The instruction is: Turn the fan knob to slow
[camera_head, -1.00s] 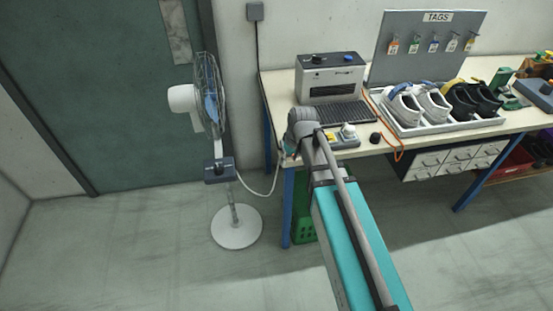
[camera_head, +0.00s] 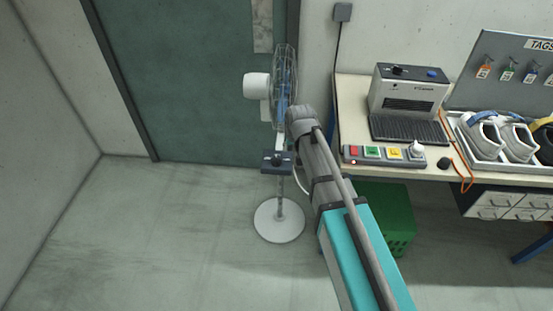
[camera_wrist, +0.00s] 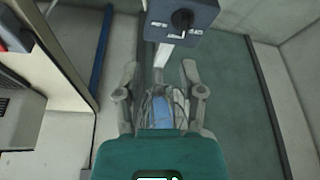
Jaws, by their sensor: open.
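The standing fan (camera_head: 285,85) is at the middle of the head view, with a white motor housing, a wire cage and a round white base. Its dark control box (camera_head: 277,162) sits on the pole below the cage and carries the fan knob (camera_head: 276,159). In the head view my arm hides the gripper's fingers.
The workbench (camera_head: 352,108) stands right of the fan, with a button panel (camera_head: 384,154), a grey machine (camera_head: 405,95) and a shoe tray (camera_head: 482,160). A green crate (camera_head: 388,215) is under it. The floor left of the fan is clear.

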